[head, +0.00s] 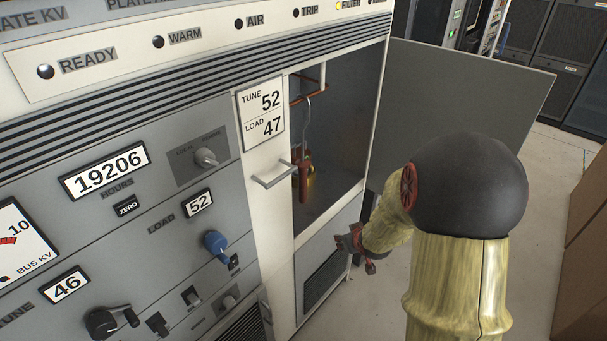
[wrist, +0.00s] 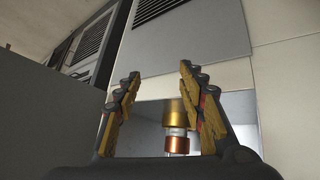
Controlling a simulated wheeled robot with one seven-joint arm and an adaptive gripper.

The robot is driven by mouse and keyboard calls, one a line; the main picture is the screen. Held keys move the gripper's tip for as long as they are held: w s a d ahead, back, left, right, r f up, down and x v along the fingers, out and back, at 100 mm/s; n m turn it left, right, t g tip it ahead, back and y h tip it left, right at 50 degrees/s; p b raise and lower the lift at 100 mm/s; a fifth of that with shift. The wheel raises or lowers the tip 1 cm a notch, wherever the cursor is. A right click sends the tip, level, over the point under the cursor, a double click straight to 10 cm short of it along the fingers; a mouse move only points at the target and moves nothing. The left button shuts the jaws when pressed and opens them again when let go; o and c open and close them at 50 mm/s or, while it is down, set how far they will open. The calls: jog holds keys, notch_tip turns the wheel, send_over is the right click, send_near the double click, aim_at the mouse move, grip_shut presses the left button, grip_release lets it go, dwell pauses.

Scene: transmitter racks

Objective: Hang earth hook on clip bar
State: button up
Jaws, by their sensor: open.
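The earth hook shows in the head view as a thin grey metal hook (head: 307,118) with a red handle (head: 303,178), upright inside the open cabinet bay. Its top is close to a copper-coloured bar (head: 312,94) near the bay's top; I take this for the clip bar. I cannot tell whether the hook's tip is over the bar. My gripper (head: 355,243) is low in front of the bay, apart from the hook. In the wrist view my gripper (wrist: 158,88) is open with nothing between its fingers. The hook is not clear in the wrist view.
A grey door (head: 465,85) stands open on the bay's right. A white handle (head: 272,177) sticks out left of the bay. The wrist view shows a brass and copper cylinder (wrist: 177,120) beyond the fingers. Brown boxes (head: 585,240) stand at the right; floor between is clear.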

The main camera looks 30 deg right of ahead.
jog(key=w+t, duration=0.2)
jog(key=w, duration=0.2)
jog(key=n+t+y, duration=0.3)
jog(key=t+y, duration=0.2)
jog(key=t, duration=0.3)
send_near(305, 184)
jog(key=w, duration=0.4)
jog(key=shift+w+a+f, duration=0.1)
jog(key=shift+w+a, duration=0.2)
jog(key=shift+w, duration=0.3)
jog(key=w, duration=0.2)
jog(key=w+b, duration=0.1)
jog(key=w, duration=0.1)
jog(key=w+b, duration=0.1)
jog(key=w, duration=0.1)
jog(key=shift+a+f, duration=0.25)
jog(key=shift+a, duration=0.1)
jog(key=shift+r, duration=0.1)
jog(key=shift+c, duration=0.4)
grip_shut()
